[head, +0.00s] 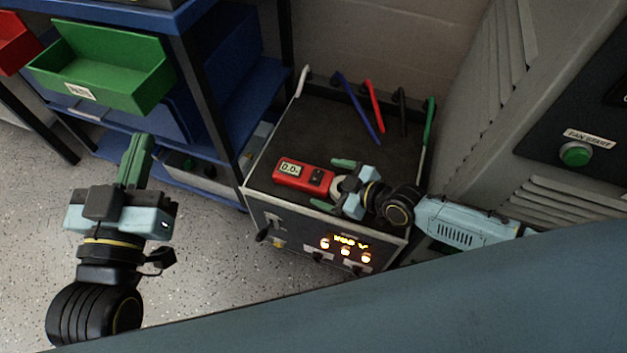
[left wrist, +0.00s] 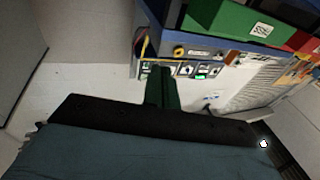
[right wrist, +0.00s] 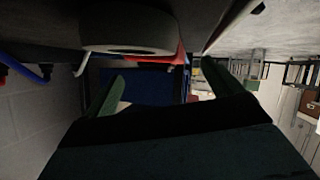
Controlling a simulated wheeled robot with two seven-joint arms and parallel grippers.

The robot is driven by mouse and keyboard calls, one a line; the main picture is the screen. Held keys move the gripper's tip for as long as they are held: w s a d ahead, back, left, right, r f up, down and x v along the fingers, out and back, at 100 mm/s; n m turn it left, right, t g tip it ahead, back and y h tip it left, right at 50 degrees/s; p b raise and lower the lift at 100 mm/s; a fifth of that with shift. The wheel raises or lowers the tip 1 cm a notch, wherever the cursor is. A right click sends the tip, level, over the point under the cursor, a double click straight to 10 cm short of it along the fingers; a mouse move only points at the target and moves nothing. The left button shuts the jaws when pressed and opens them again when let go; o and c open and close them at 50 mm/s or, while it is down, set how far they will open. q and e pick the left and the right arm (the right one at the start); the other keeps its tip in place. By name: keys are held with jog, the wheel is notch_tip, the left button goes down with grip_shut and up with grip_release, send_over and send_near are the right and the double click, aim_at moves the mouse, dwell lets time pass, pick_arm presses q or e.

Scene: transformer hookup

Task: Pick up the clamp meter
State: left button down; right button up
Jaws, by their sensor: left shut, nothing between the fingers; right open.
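The clamp meter (head: 291,174) is red with a lit display and lies on the dark top of a wheeled test cart (head: 292,127). Its pale ring-shaped jaw end points right, towards my right gripper. My right gripper (head: 333,184) is open at that jaw end, with one green finger on the far side and one on the near side. In the right wrist view, the grey jaw ring (right wrist: 130,35) shows above the two spread fingers, with red body behind it. Contact cannot be told. My left gripper (head: 141,143) is shut and empty, over the floor at left.
Several coloured leads (head: 374,106) hang at the cart's back edge. A blue shelf (head: 225,85) with a green bin (head: 105,75) stands at left. A grey cabinet with a green button (head: 575,154) stands at right. The cart front has lit indicators (head: 345,251).

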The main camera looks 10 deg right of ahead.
aim_at(320, 179)
jog(key=shift+b+x, duration=0.55)
jog(key=shift+x, duration=0.55)
pick_arm(q)
jog(key=shift+s+d+r+t+h+b, duration=0.1)
jog(key=shift+s+r+t+h, duration=0.2)
jog(key=shift+r+t, duration=0.55)
jog(key=shift+s+a+r+t+h+b, duration=0.15)
jog(key=shift+s+r+t, duration=0.25)
jog(key=shift+r+t, duration=0.45)
jog(key=shift+s+d+r+t+h+b, duration=0.15)
jog(key=shift+s+r+t+h, duration=0.15)
jog(key=shift+r+t, duration=0.55)
pick_arm(e)
jog(key=shift+w+a+f, duration=0.35)
jog(key=shift+w+a, duration=0.05)
jog(key=shift+w, duration=0.1)
pick_arm(q)
jog(key=shift+r+g, duration=0.2)
jog(key=shift+g, duration=0.05)
pick_arm(e)
jog(key=c, duration=1.1)
jog(key=shift+c, duration=0.7)
jog(key=shift+r, duration=0.2)
